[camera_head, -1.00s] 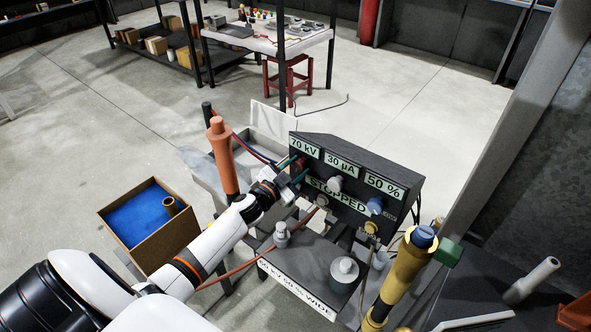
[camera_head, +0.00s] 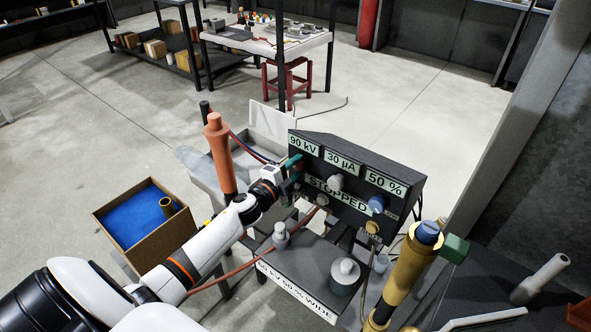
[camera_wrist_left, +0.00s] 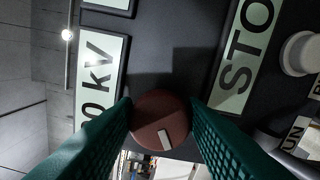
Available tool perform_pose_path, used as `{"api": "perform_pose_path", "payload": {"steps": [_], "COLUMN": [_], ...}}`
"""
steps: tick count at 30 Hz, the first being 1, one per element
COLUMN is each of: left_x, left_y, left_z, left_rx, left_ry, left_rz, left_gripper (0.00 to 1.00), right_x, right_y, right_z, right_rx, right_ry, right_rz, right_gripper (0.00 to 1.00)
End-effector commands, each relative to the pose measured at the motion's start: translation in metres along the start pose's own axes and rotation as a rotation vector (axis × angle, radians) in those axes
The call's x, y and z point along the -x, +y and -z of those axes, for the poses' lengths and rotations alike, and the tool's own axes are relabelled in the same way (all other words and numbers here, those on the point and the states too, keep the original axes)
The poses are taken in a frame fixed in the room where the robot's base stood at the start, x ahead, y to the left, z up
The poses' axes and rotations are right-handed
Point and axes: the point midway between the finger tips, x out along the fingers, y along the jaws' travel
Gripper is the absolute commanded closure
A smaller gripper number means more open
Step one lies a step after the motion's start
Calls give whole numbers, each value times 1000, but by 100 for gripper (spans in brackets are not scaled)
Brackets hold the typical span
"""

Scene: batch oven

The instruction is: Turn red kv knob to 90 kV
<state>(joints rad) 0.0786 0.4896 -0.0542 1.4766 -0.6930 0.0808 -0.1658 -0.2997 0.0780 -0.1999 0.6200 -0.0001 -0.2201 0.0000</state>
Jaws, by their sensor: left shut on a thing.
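The dark control box (camera_head: 400,193) carries displays that read "90 kV" (camera_head: 303,146), "30 µA" and "50 %", and a "STOPPED" label. In the left wrist view the red knob (camera_wrist_left: 160,121) has a pale pointer mark and sits between my green fingers, beside the partly cut-off kV display (camera_wrist_left: 100,80). My left gripper (camera_head: 291,172) is shut on the red knob at the box's left side; it also shows in the left wrist view (camera_wrist_left: 161,120). In the head view the gripper hides the knob. My right gripper is not in view.
A white knob (camera_head: 335,183) and a blue knob (camera_head: 376,204) sit on the same panel. An orange insulator post (camera_head: 219,152) stands close left of my left wrist. A gold cylinder (camera_head: 405,272) stands at right. A cardboard box (camera_head: 150,249) with blue lining is at left.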

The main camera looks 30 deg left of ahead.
Motion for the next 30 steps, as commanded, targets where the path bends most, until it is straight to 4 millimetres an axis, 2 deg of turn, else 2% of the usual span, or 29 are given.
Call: {"api": "perform_pose_path", "payload": {"steps": [20,21,24,30], "left_x": [0,0,0,0], "left_y": [-1,-1,-1,-1], "left_z": [0,0,0,0], "left_rx": [-65,-64,-64,-64], "left_ry": [0,0,0,0], "left_rz": [2,2,2,1], "left_gripper": [85,59,43,42], "right_x": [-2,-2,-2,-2], "right_y": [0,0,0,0], "right_z": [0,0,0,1], "right_rx": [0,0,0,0], "right_ry": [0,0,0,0], "right_rz": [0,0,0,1], "right_gripper": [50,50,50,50]}}
